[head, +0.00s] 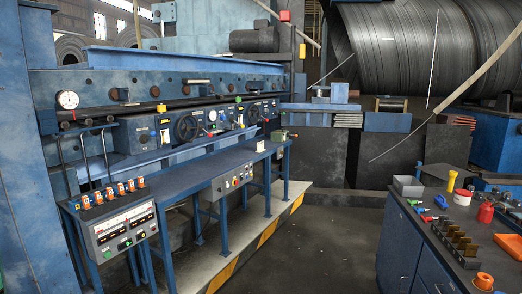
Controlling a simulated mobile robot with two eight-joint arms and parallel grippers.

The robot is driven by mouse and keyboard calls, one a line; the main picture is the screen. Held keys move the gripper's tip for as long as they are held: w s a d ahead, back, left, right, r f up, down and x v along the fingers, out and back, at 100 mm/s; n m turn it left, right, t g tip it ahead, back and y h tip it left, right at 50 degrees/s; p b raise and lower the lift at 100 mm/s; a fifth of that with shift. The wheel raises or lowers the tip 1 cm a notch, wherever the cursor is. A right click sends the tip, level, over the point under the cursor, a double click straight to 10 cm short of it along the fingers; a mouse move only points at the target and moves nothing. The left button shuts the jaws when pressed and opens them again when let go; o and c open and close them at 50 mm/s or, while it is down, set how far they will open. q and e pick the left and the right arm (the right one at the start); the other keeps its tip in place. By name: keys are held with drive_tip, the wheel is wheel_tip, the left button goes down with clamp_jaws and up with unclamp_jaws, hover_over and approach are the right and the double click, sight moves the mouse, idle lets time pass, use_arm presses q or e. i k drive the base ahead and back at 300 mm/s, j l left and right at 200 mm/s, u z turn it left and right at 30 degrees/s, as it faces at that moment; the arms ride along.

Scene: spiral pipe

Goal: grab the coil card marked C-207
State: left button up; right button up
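No card with a readable C-207 marking shows in the head view. A row of small orange-and-white upright pieces (109,193) stands on a dark strip at the back of the control box at left; they may be cards or switches, and any lettering is too small to read. A small white piece (260,146) stands near the far end of the blue bench; I cannot tell whether it is a card. Neither of my grippers is in view.
A control box (125,232) sits at the near end of the long blue bench (205,166). Open floor (310,240) lies between it and the blue cabinet (400,245) at right, whose top holds tools, a red jar (486,212) and an orange ring (484,281). A large steel coil (400,55) stands behind.

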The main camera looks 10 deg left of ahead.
sight(260, 145)
drive_tip(key=i+u, duration=0.1)
drive_tip(key=i, duration=1.8)
drive_tip(key=i+l+u, duration=0.15)
drive_tip(key=i, duration=0.75)
drive_tip(key=i+l, duration=0.1)
drive_tip(key=i, duration=0.85)
drive_tip(key=i+l+u, duration=0.1)
drive_tip(key=i+u, duration=0.25)
drive_tip(key=i+l+u, duration=0.15)
drive_tip(key=i+u, duration=0.2)
drive_tip(key=i+l+u, duration=0.35)
